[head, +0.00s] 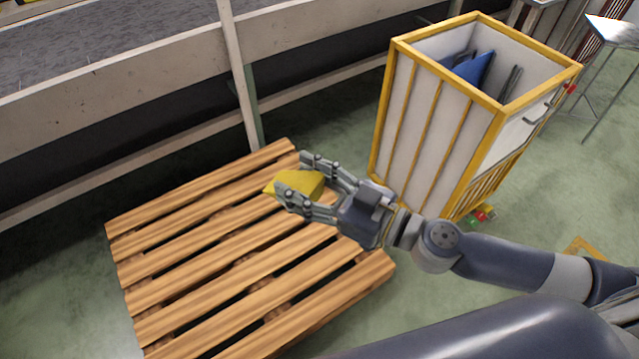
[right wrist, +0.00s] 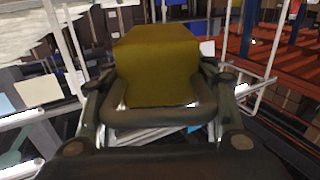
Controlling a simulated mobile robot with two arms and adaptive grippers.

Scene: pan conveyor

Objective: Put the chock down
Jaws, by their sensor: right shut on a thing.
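The chock is a yellow wedge-shaped block (head: 300,183). My right gripper (head: 293,179) is shut on it, one finger on each side, and in the head view it appears over the upper right part of a wooden pallet (head: 215,245). In the right wrist view the chock (right wrist: 157,65) sits between the fingers of the right gripper (right wrist: 160,110) and fills the middle of the picture. I cannot tell exactly how high it is above the pallet. My left gripper is not in view.
The pallet's slats are otherwise bare. A tall yellow-framed bin (head: 425,130) with white sides and blue contents stands right of the pallet, close to my right arm. A conveyor with a pale side rail (head: 120,75) runs behind. Small coloured items (head: 482,215) lie by the bin's base.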

